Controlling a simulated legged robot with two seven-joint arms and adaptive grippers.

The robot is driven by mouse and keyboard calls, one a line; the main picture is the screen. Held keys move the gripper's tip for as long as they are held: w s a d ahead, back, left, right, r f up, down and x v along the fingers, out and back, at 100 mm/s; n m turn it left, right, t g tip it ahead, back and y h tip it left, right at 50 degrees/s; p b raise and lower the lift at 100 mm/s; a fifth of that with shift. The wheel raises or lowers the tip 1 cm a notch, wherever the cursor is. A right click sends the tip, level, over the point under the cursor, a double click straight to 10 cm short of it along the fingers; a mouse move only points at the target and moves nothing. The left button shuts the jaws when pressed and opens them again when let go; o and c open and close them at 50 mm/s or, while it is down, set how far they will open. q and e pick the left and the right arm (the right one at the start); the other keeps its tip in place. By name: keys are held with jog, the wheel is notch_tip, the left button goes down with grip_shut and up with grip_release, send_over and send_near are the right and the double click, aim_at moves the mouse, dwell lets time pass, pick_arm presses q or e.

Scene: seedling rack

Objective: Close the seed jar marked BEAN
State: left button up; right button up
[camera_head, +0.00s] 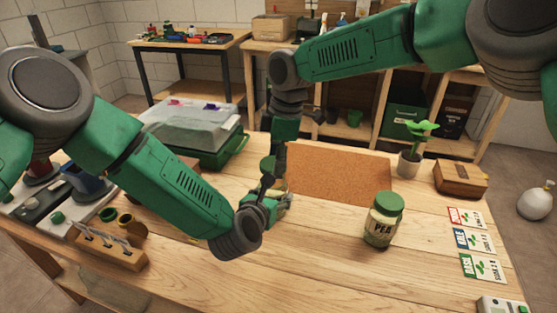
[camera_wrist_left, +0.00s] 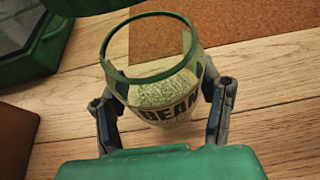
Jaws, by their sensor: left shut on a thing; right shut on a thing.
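The BEAN jar (camera_wrist_left: 165,95) is clear glass with pale contents and a dark label. In the left wrist view it stands with its green-rimmed mouth uncovered. My left gripper (camera_wrist_left: 163,112) is shut around its body, one finger on each side. In the head view the left gripper (camera_head: 268,207) is low over the table, and the arms largely hide the jar. My right gripper (camera_head: 270,178) points down just above the left one. It is shut on what looks like a green lid (camera_wrist_left: 85,6), cut off by the top edge of the left wrist view, apart from the mouth.
A closed PEA jar (camera_head: 381,222) stands to the right. A cork mat (camera_head: 340,175) lies behind the grippers. A clear-covered green tray (camera_head: 205,150) is back left, a wooden holder (camera_head: 115,252) front left. Seed cards (camera_head: 474,243), a potted seedling (camera_head: 409,165) and a wooden box (camera_head: 461,179) are at right.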

aim_at(273, 194)
jog(key=shift+a+f, duration=0.25)
jog(key=shift+a, duration=0.2)
jog(key=shift+a+f, duration=0.1)
jog(key=shift+f, duration=0.55)
jog(key=shift+d, duration=0.55)
jog(key=shift+a+f, duration=0.2)
jog(key=shift+a, duration=0.2)
jog(key=shift+d+f, duration=0.1)
jog(key=shift+f, duration=0.25)
jog(key=m, duration=0.4)
jog(key=m+t, duration=0.1)
jog(key=m, duration=0.8)
jog(key=shift+s+a+m+h, duration=0.35)
jog(key=shift+a+m+h, duration=0.05)
